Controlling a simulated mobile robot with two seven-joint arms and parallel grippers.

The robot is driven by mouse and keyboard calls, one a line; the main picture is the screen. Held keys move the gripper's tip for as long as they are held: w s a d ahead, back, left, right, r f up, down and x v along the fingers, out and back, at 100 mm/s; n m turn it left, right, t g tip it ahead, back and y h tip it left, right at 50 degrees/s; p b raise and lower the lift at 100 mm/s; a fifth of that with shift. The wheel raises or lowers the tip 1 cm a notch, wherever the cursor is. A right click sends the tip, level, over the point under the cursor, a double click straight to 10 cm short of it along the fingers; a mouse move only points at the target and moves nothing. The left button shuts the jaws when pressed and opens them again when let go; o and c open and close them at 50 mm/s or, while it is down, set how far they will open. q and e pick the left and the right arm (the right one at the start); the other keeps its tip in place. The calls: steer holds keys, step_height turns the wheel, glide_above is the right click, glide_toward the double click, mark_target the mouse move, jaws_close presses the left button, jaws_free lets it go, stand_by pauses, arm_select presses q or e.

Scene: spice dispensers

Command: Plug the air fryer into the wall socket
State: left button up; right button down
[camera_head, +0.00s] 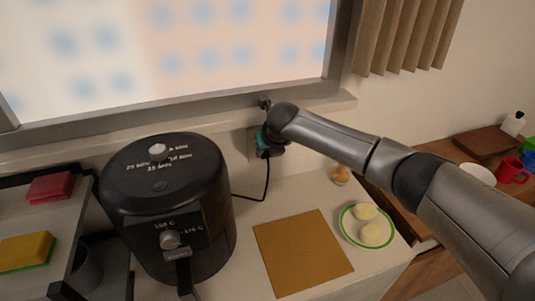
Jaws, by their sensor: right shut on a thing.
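The black air fryer (166,207) stands on the counter at the left, with its dials and handle facing me. Its black cord (266,184) runs from its right side along the counter and up to my right gripper. My right gripper (265,144) is at the wall below the window, shut on the plug, which is mostly hidden by the gripper. The wall socket (253,142) shows only partly behind the gripper. I cannot tell whether the plug sits in the socket or just in front of it. My left gripper is not in view.
A brown board (302,252) lies on the counter right of the fryer. A green-rimmed plate (350,236) with pale round pieces is beside it. A red mug (511,170) stands far right.

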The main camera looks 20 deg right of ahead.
steer(key=shift+w+r, duration=0.1)
steer(key=shift+w, duration=0.15)
stand_by(0.3)
steer(key=shift+c, duration=2.3)
jaws_free()
steer(key=p+v, duration=0.1)
steer(key=v, duration=1.4)
